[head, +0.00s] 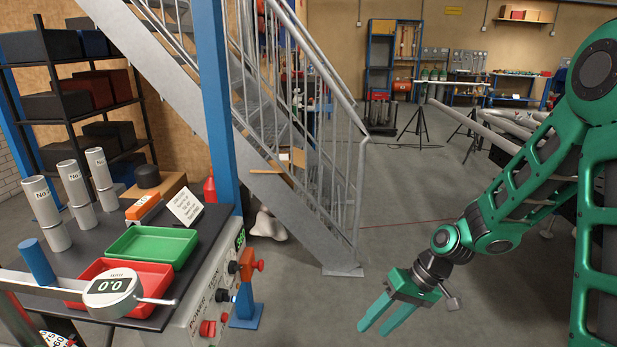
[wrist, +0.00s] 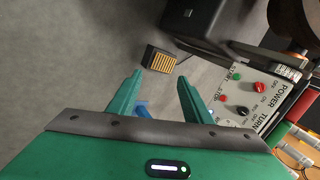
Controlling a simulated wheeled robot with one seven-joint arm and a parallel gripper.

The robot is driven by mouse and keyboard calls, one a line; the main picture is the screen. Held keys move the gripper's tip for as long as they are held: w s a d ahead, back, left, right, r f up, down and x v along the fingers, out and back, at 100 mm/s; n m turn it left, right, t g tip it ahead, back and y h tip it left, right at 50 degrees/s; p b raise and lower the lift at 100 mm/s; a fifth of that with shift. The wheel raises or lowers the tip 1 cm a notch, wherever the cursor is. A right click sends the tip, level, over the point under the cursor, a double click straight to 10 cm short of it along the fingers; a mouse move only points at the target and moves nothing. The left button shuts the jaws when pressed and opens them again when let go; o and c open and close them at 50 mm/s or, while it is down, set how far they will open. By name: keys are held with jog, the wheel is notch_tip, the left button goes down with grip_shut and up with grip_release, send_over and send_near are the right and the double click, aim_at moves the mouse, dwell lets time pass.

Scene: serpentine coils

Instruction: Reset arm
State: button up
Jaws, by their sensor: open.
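My gripper (head: 376,318) is green with two straight fingers. In the head view it hangs over open grey floor at the lower right, pointing down and to the left. Its fingers are apart with nothing between them. In the wrist view the two fingers (wrist: 158,88) also stand apart and empty, with floor behind them. My green arm reaches in from the right edge of the head view, bent at the elbow.
A bench holds a green tray (head: 152,247), a red tray (head: 90,294), several metal cylinders and a gauge (head: 112,290). Its control panel (wrist: 255,98) shows at right in the wrist view, near a foot pedal (wrist: 158,60). A metal staircase (head: 290,215) stands behind. The centre floor is clear.

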jog(key=s+d+r+m+h, duration=0.25)
jog(key=s+d+r, duration=0.2)
jog(key=d, duration=0.35)
jog(key=s+d+r+m+h, duration=0.1)
jog(key=s+d+r+h, duration=0.3)
jog(key=d, duration=0.5)
jog(key=s+d+r+m, duration=0.2)
jog(key=s+d+r, duration=0.1)
jog(key=s, duration=0.3)
jog(key=s+d+r+m, duration=0.3)
jog(key=s+d+r, duration=0.1)
jog(key=s+r, duration=0.1)
jog(key=shift+s+d+t, duration=0.25)
jog(key=shift+s+t, duration=0.15)
jog(key=shift+s, duration=0.5)
jog(key=shift+r, duration=0.1)
jog(key=shift+w+f, duration=0.25)
jog(key=shift+w, duration=0.4)
